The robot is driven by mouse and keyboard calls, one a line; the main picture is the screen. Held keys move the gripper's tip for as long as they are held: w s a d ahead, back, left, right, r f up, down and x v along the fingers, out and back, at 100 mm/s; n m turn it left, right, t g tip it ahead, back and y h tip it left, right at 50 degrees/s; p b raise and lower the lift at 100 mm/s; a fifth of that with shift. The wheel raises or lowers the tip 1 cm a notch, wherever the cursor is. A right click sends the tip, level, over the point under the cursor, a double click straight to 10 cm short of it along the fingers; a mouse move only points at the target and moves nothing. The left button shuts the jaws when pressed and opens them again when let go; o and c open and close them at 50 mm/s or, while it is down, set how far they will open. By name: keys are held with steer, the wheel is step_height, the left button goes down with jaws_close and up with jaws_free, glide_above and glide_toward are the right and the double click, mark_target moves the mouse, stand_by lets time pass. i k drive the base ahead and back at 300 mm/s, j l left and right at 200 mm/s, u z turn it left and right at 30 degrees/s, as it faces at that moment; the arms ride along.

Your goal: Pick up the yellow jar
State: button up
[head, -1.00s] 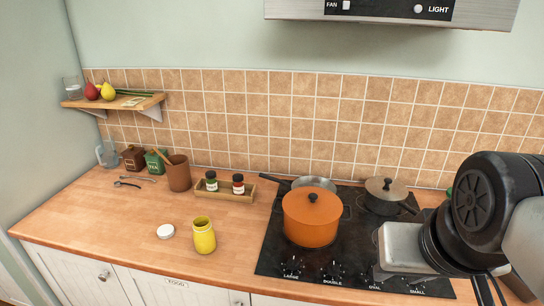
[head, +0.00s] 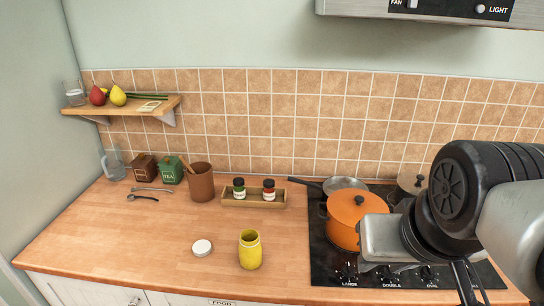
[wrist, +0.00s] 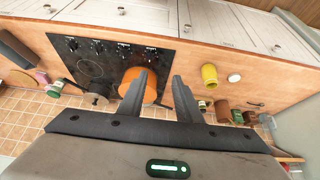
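The yellow jar (head: 250,250) stands upright and open-topped on the wooden counter, left of the stove in the head view. A white round lid (head: 202,248) lies flat just left of it. In the wrist view the jar (wrist: 209,75) is right of my fingers, with the lid (wrist: 234,78) beyond it. My gripper (wrist: 162,83) has its two dark fingers spread with nothing held between them. It is apart from the jar. In the head view my arm is over the right part of the stove and hides much of the fingers.
An orange pot (head: 345,222) stands on the black stove (head: 325,262), right of the jar. A wooden tray (head: 229,202) with two small bottles and a brown utensil pot (head: 201,184) stand behind the jar. A shelf (head: 120,107) hangs at left. The counter front-left is clear.

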mark_target(250, 247)
steer(key=j, duration=0.95)
steer(key=i+j, duration=0.1)
steer(key=j, duration=0.8)
